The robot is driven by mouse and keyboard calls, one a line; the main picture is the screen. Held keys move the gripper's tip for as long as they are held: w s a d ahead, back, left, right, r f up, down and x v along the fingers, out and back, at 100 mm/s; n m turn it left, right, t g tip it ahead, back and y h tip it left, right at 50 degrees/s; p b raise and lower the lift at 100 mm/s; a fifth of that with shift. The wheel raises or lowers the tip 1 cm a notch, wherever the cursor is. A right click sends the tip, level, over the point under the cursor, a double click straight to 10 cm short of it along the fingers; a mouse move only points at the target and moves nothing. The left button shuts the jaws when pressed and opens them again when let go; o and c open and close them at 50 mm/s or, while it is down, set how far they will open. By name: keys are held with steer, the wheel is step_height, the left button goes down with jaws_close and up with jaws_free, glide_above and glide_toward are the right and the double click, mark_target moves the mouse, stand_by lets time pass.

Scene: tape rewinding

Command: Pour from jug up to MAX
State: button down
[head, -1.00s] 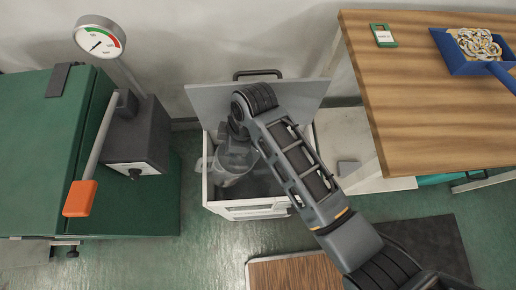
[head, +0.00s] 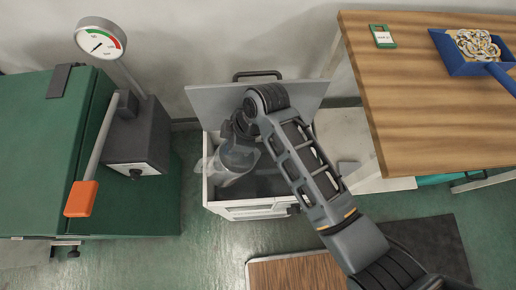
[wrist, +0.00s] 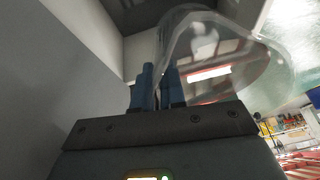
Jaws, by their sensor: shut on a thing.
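In the wrist view the jug (wrist: 225,55) fills the upper right and looks tilted. My gripper (wrist: 161,78) is shut on the jug, its blue fingers close together at the jug's near side. In the head view my wrist partly covers the jug and the gripper's fingers. I cannot make out a MAX mark or the liquid level.
The box's raised grey lid (head: 210,100) stands behind my arm. A green cabinet (head: 40,150) with an orange-handled lever (head: 82,198) and a gauge (head: 100,38) is at left. A wooden table (head: 450,110) at right holds a blue dustpan (head: 465,60) and a small green device (head: 382,36).

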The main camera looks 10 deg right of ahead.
steer(key=shift+a+r+y, duration=0.1)
steer(key=shift+r+y, duration=0.05)
steer(key=shift+y, duration=0.15)
stand_by(0.4)
steer(key=shift+r, duration=0.2)
steer(key=shift+y, duration=0.3)
steer(key=shift+a+r+y, duration=0.1)
steer(key=shift+r+y, duration=0.15)
steer(key=shift+y, duration=0.05)
stand_by(0.7)
steer(key=shift+r+y+b, duration=0.25)
steer(key=shift+y+b, duration=0.05)
steer(key=shift+y, duration=0.1)
stand_by(0.3)
steer(key=shift+r+y, duration=0.2)
steer(key=shift+y, duration=0.2)
